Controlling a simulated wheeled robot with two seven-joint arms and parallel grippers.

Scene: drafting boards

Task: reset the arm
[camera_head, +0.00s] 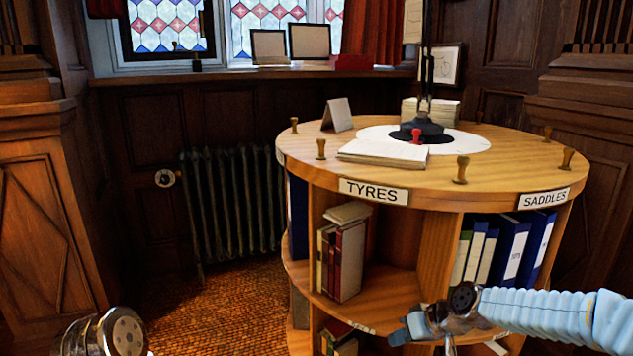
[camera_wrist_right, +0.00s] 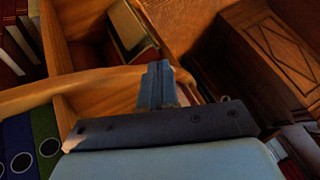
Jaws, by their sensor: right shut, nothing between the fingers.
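My right arm (camera_head: 535,312) comes in from the right in a pale blue sleeve, low in front of the round revolving bookcase (camera_head: 440,190). My right gripper (camera_head: 408,330) points left, near the lower shelf edge. In the right wrist view the right gripper (camera_wrist_right: 157,82) has its blue fingers together with nothing between them. I cannot tell whether it touches the shelf. A metal joint at the bottom left of the head view seems to be part of my left arm; no left gripper shows.
The bookcase top carries papers (camera_head: 383,153), a black lamp base (camera_head: 421,130) and several wooden pegs. Books (camera_head: 342,255) and blue binders (camera_head: 510,250) stand on its shelves. A radiator (camera_head: 232,205) is behind at left. The floor (camera_head: 225,310) left of the bookcase looks clear.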

